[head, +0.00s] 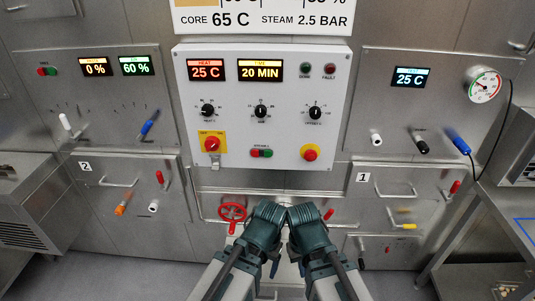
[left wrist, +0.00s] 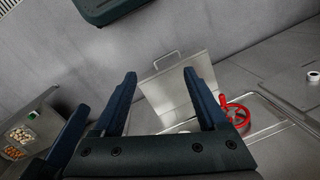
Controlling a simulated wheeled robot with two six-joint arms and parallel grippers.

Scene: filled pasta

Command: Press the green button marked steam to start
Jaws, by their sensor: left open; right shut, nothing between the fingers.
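A pair of small buttons, one red and one green, sits low in the middle of the white control panel (head: 335,120) in the head view. The green button (head: 267,153) appears to be the right one of the pair, and the small label above it is hard to read. My left gripper (head: 268,208) and right gripper (head: 300,210) are side by side below the panel, apart from the buttons. In the left wrist view my left gripper (left wrist: 160,82) is open and empty. My right gripper is shut with nothing in it. The buttons are not in the left wrist view.
A red and yellow switch (head: 211,144) and a red button on yellow (head: 310,152) flank the pair. A red handwheel (head: 232,212) is left of my grippers. Another red and green pair (head: 46,71) is on the left panel. A gauge (head: 485,86) is at right.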

